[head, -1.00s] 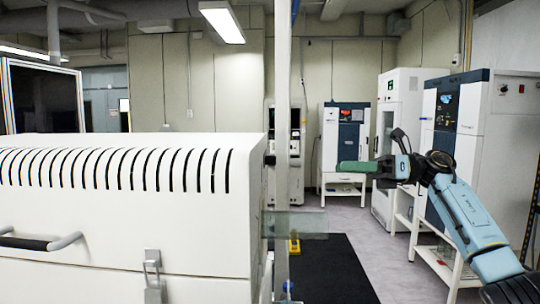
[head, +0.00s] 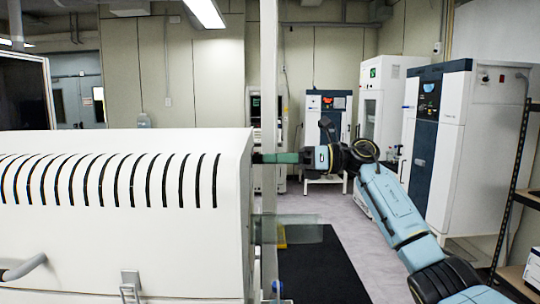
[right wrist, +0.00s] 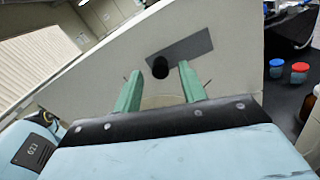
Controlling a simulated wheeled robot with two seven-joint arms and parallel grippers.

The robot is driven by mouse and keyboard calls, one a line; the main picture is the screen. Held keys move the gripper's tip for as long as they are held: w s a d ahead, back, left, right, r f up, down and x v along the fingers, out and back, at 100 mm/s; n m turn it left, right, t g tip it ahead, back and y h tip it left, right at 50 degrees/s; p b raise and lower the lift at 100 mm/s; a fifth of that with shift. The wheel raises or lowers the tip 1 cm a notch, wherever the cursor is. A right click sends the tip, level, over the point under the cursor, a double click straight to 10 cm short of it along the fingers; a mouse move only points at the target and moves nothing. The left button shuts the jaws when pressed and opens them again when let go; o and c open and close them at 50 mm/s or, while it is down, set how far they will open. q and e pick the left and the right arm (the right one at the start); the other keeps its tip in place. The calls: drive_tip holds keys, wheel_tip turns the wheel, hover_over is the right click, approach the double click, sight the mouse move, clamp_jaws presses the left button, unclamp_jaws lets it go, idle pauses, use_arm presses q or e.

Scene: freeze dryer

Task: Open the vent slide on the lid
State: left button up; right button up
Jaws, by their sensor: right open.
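The white lid (head: 110,225) with a row of dark slots across its top fills the left of the head view. In the right wrist view, its flat side (right wrist: 110,60) carries a dark grey vent slide plate (right wrist: 190,45) with a short black knob (right wrist: 160,67) at its left end. My right gripper (right wrist: 159,72) is open, its two green fingers on either side of the knob, not visibly closed on it. In the head view, the right gripper (head: 278,158) reaches in from the right, fingertips at the lid's right end. My left gripper is not in view.
A pale vertical post (head: 268,90) and a clear panel (head: 295,228) stand by the lid's right end. A dark floor mat (head: 320,270) lies beyond. White and blue cabinets (head: 430,130) stand at right. Red and blue-capped jars (right wrist: 288,70) show in the right wrist view.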

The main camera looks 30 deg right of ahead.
drive_tip(key=shift+w+a, duration=0.35)
drive_tip(key=shift+a, duration=0.25)
clamp_jaws()
